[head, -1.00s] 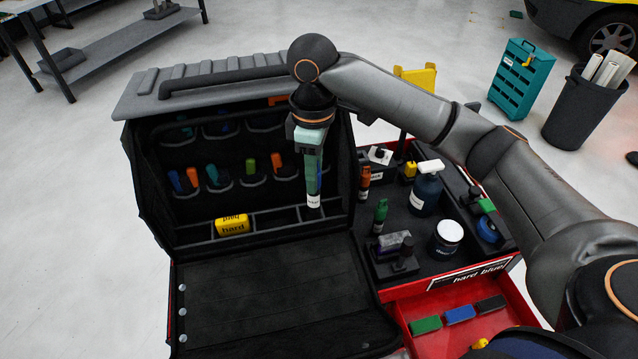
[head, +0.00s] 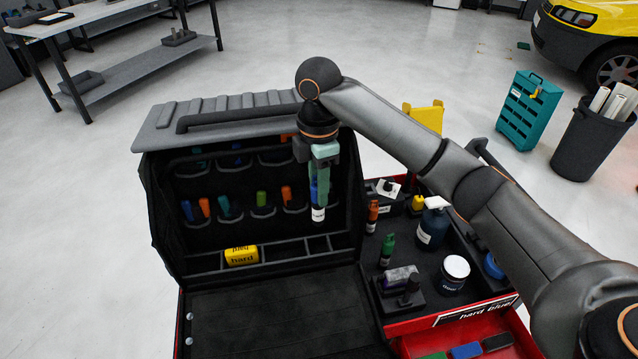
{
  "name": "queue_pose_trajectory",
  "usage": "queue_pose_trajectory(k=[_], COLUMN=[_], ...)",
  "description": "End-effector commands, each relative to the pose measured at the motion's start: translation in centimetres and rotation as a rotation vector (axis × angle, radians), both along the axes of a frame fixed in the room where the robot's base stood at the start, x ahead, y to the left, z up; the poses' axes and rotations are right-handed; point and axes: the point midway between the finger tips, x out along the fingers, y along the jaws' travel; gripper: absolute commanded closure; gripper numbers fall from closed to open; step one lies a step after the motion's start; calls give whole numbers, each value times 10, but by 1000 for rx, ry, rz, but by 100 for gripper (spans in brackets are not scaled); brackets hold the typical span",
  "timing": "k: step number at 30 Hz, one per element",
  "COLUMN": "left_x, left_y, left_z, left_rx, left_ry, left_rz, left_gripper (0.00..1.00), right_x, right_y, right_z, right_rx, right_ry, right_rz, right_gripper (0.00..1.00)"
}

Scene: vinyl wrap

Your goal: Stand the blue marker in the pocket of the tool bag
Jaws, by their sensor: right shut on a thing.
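The blue marker (head: 314,190) hangs upright, its white lower end down, in my right gripper (head: 319,172). The gripper is shut on its upper part and partly hides it. The tool bag (head: 165,220) stands open, with rows of pockets inside its back panel. The marker is in front of the right end of the lower pocket row; I cannot tell whether it touches a pocket (head: 295,207). Other pockets hold tools with blue, orange and green handles. My left gripper is not in view.
A yellow block marked "hard" (head: 242,255) lies in the bag's divided tray. Right of the bag, a red cart (head: 408,326) carries a dark bottle (head: 432,228), a white-lidded jar (head: 453,274), a green marker (head: 387,250) and an orange one (head: 372,216). My right arm passes above the cart.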

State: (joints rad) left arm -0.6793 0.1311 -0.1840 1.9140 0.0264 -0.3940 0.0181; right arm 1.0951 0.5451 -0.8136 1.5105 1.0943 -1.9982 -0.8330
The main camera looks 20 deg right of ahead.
Motion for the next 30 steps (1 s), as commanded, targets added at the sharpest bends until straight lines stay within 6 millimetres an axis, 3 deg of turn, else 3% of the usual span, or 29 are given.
queue_pose_trajectory(k=[18,30], left_x=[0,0], left_y=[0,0], left_z=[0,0], left_rx=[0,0], left_ry=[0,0], left_rz=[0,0], left_gripper=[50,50], right_x=[-1,0], right_y=[0,0], right_z=[-56,-62], right_rx=[0,0], right_ry=[3,0], right_rz=[-1,-1], right_gripper=[100,100])
